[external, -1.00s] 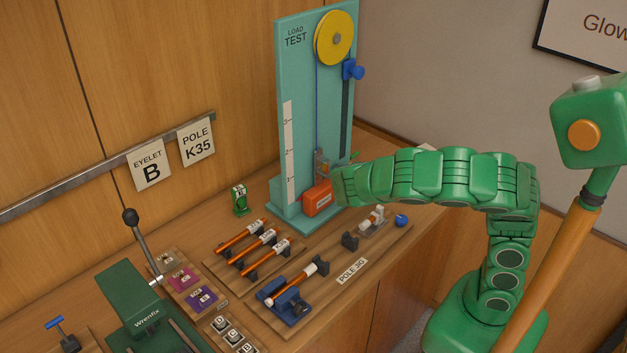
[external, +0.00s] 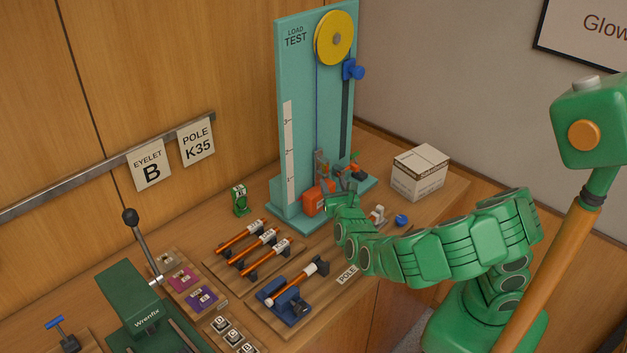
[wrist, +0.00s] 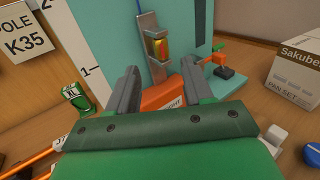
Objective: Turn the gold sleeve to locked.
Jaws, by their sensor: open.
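The gold sleeve (wrist: 159,46) shows in the wrist view inside a grey metal frame, with red and green showing on it. The frame stands above the orange weight (wrist: 162,97) at the foot of the teal load-test board (external: 291,95). In the external view the sleeve is too small to make out clearly. My gripper (wrist: 160,75) is open, its two grey fingers apart and empty, in front of and below the sleeve. Neither finger touches it. In the external view my gripper (external: 342,203) is just right of the orange weight (external: 317,200).
A white carton (external: 420,173) stands to the right of the board. A small red and green fitting (wrist: 222,67) sits right of the frame. A green tag holder (external: 240,201) stands left of the board. Orange poles (external: 258,247) lie on a rack in front.

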